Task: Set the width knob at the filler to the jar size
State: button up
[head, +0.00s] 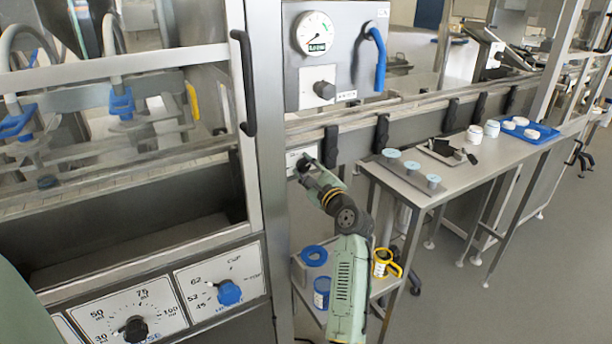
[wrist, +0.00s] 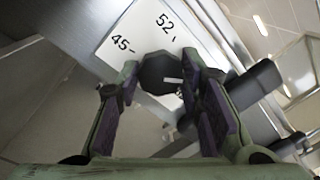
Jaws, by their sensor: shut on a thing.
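The width knob (wrist: 157,68) is a dark, many-sided knob in the wrist view, with a short white line on its face. It sits on a white scale plate (wrist: 122,32) where I can read 45 and 52. The white line points to the right in that view, away from the 45 mark; the rest of the scale is hidden. My gripper (wrist: 158,82) is shut on the knob, one finger on each side. In the head view my gripper (head: 305,163) is at the small white plate (head: 297,154) below the conveyor rail and hides the knob.
At lower left are a blue knob (head: 229,293) on a cup scale and a black dose knob (head: 135,329). White jars (head: 475,134) and a blue tray (head: 536,137) stand on the side table (head: 450,180). Black rail clamps (head: 331,147) stand close to my gripper.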

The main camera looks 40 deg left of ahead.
jog(key=n+b, duration=0.1)
jog(key=n, duration=0.1)
jog(key=n+b, duration=0.2)
jog(key=n, duration=0.1)
jog(key=shift+w+d+f+g+b, duration=0.1)
jog(key=shift+f+g+b, duration=0.1)
jog(key=shift+g+b, duration=0.1)
jog(key=n+b, duration=0.3)
jog(key=n, duration=0.1)
jog(key=shift+y, duration=0.3)
jog(key=n+b, duration=0.3)
jog(key=n, duration=0.1)
jog(key=shift+n+g+b, duration=0.4)
jog(key=n+b, duration=0.2)
jog(key=n, duration=0.2)
jog(key=shift+b, duration=0.3)
jog(key=n+b, duration=0.2)
jog(key=n, duration=0.1)
jog(key=shift+r+n+g, duration=0.1)
jog(key=shift+n+g, duration=0.3)
jog(key=n+b, duration=0.1)
jog(key=n, duration=0.2)
jog(key=shift+n+b, duration=0.3)
jog(key=shift+b, duration=0.05)
jog(key=n+b, duration=0.1)
jog(key=n, duration=0.3)
jog(key=shift+r, duration=0.1)
jog(key=shift+n+g+b, duration=0.3)
jog(key=shift+n+b, duration=0.2)
jog(key=shift+n, duration=1.2)
